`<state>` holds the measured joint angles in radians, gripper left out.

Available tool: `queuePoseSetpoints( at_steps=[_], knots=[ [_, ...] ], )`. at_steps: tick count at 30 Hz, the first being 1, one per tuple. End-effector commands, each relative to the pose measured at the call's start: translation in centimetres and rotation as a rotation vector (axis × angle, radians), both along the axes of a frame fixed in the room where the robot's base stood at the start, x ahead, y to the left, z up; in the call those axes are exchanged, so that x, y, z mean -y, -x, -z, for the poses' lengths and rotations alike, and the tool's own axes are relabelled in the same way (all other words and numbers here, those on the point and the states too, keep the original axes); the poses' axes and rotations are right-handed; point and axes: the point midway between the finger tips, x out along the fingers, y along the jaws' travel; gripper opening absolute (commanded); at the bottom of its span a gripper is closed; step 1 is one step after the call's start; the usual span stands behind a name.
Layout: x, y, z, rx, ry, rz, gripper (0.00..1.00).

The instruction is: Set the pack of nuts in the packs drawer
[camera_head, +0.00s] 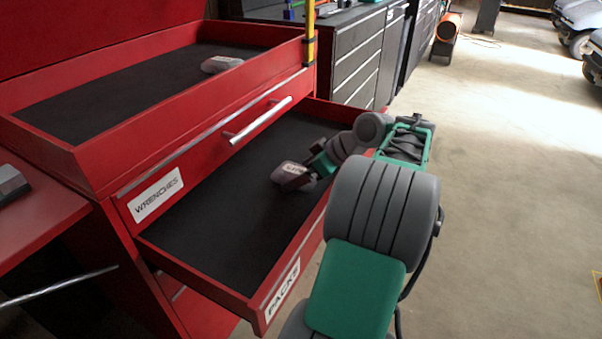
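The packs drawer (214,243) is pulled out below the wrenches drawer, with a dark liner and a PACKS label on its front. My gripper (293,175) reaches in over the drawer's right front edge, near its middle. It appears shut on a small grey pack (283,174) with a pale label, too small to read surely; I take it for the pack of nuts. The pack is low over the liner; whether it touches is unclear. The far finger is hidden.
A grey object (221,64) lies on the red chest's top tray (110,105). Another grey object (12,186) sits on the red side shelf (35,225) at left. The wrenches drawer's handle (258,121) juts out above the open drawer.

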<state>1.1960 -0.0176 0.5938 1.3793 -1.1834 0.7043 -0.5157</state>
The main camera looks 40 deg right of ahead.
Motion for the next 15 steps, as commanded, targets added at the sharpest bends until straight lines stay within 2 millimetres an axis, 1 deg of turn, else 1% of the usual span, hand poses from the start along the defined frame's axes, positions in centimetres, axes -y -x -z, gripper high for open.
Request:
queuePoseSetpoints(
  at_steps=[9,11,14,15],
  knots=[
    [0.0,0.0,-0.3,0.000,0.000,0.000,0.99],
    [0.1,0.2,-0.7,0.000,0.001,0.001,0.99],
    [0.6,1.3,-2.2,0.002,0.002,0.004,0.99],
    [0.8,1.9,-2.9,0.002,0.002,0.004,0.99]
  ],
)
